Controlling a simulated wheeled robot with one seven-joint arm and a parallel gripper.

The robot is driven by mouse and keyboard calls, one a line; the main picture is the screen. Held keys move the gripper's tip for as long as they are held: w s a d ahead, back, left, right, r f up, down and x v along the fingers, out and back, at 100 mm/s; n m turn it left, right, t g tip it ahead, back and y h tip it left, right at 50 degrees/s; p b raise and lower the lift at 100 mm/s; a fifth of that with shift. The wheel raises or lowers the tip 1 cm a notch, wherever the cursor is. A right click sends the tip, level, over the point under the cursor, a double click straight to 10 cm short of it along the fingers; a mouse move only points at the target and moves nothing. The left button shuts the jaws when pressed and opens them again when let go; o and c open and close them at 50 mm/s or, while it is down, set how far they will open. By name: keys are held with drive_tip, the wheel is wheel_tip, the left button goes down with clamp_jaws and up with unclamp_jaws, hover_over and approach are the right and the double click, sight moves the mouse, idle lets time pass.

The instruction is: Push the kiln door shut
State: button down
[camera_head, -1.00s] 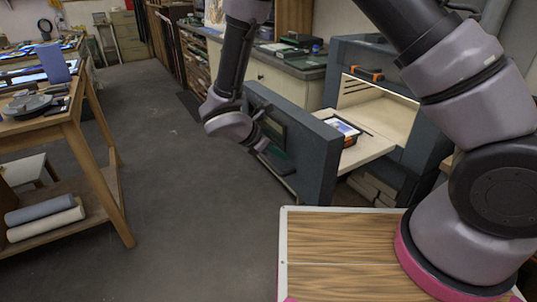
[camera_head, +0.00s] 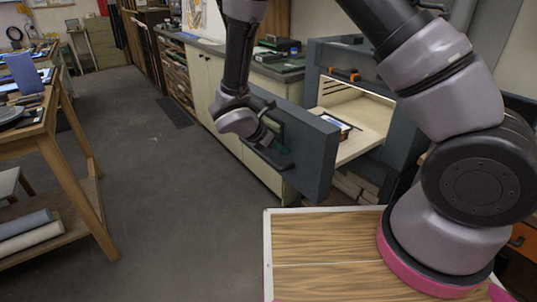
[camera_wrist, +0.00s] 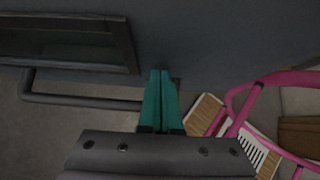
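The kiln (camera_head: 342,57) stands at the right centre with its lit chamber open. Its thick grey door (camera_head: 312,160) stands open on the left side of the kiln. A dark window and a bar handle (camera_wrist: 85,102) show on its outer face in the wrist view. My gripper (camera_head: 268,138) is at the outer side of the door, close to the window. In the wrist view its teal fingers (camera_wrist: 161,78) are together, with nothing between them, pointing at the door beside the handle's end. I cannot tell whether the tips touch the door.
A pale shelf (camera_head: 358,145) with a small dark tray (camera_head: 338,123) sits at the kiln opening, partly behind the door. A wooden workbench (camera_head: 60,150) stands at the left. The floor (camera_head: 165,200) between is clear. Cabinets (camera_head: 205,75) line the back.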

drive_tip(key=w+d, duration=0.6)
drive_tip(key=d, duration=0.3)
drive_tip(key=w+d, duration=0.7)
drive_tip(key=d, duration=0.3)
drive_tip(key=w+d, duration=0.6)
drive_tip(key=d, duration=0.4)
drive_tip(key=shift+w, duration=0.2)
drive_tip(key=shift+w+d, duration=0.25)
drive_tip(key=shift+d, duration=0.1)
drive_tip(key=shift+d+r, duration=0.15)
